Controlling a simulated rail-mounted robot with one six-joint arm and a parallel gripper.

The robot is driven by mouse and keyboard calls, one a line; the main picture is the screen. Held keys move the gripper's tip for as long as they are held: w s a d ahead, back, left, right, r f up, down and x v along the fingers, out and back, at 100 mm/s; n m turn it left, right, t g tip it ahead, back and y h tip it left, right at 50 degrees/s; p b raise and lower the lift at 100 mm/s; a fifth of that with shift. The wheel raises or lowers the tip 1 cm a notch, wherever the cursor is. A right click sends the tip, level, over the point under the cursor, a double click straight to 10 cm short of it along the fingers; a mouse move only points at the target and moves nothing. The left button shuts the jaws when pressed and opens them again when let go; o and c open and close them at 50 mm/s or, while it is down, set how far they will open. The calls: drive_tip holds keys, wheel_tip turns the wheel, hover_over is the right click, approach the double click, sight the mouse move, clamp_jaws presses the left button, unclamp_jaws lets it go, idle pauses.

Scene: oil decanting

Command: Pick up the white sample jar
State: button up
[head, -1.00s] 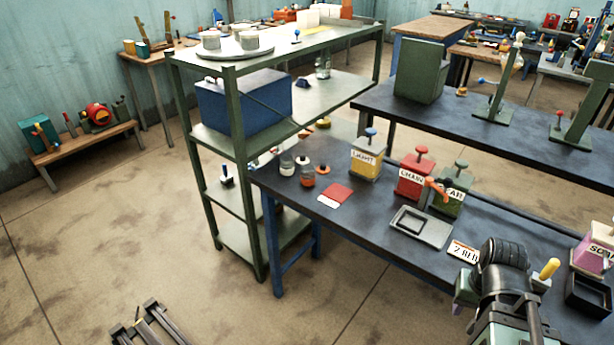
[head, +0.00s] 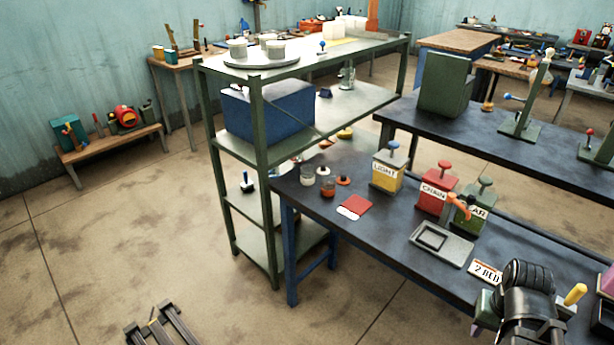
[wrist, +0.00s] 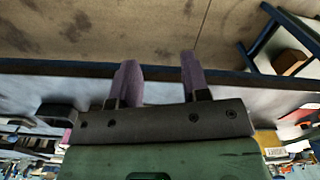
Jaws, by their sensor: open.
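A small jar with whitish contents (head: 308,176) stands upright near the left end of the dark workbench (head: 395,240) in the head view. It appears to be the white sample jar, though it is small in the picture. An orange jar (head: 327,188) stands just right of it. My gripper (wrist: 159,58) shows in the wrist view with two purple fingers apart and nothing between them. The bench edge and floor lie beyond the fingers. In the head view my arm is at the bottom right, well away from the jar, and mostly hides the gripper. The jar is not identifiable in the wrist view.
Yellow (head: 388,174), red (head: 434,194) and green (head: 472,212) oil containers stand right of the jars. A green shelf rack (head: 262,185) stands close behind the bench's left end.

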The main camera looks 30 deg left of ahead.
drive_tip(key=shift+o, duration=0.4)
drive_tip(key=o, duration=0.7)
drive_tip(key=shift+o, duration=0.2)
